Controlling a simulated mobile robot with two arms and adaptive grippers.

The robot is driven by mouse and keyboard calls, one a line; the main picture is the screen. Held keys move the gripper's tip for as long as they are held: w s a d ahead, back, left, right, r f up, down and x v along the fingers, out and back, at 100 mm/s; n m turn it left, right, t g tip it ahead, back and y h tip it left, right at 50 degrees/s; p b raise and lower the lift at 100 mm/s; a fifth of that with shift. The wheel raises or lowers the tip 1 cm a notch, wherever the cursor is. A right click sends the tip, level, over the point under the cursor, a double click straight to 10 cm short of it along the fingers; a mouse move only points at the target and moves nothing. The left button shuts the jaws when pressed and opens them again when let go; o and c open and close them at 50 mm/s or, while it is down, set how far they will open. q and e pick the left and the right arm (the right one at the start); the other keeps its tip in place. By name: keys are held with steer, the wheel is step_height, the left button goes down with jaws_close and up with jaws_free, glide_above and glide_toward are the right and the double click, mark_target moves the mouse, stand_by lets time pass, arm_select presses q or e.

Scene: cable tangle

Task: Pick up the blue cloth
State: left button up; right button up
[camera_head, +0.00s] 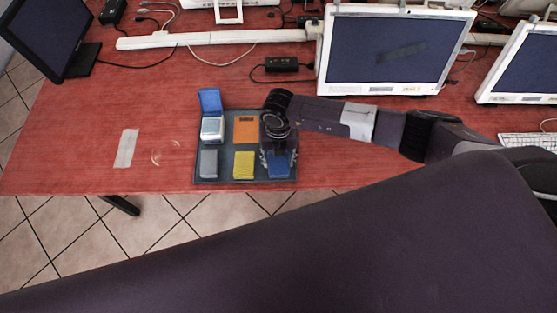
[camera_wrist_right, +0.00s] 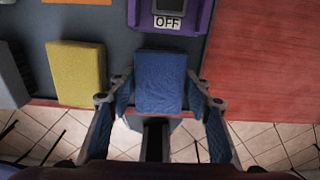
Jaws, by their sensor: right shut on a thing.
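The blue cloth (camera_head: 279,165) is a small folded block at the front right of a dark grey board (camera_head: 222,181). It also shows in the right wrist view (camera_wrist_right: 159,80), between the two fingers. My right gripper (camera_head: 277,160) reaches down over it from above, and in the right wrist view my right gripper (camera_wrist_right: 160,98) is shut on it, one finger on each side. The cloth seems to be at or just above the board; its exact height is hard to tell. My left gripper is not in view.
A yellow block (camera_head: 244,165) lies left of the cloth, then a grey block (camera_head: 208,163). A monitor (camera_head: 391,50) stands at the back. The table's left side is mostly free.

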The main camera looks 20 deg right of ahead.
mark_target(279, 161)
step_height(279, 161, up, 20)
steer(key=b, duration=0.4)
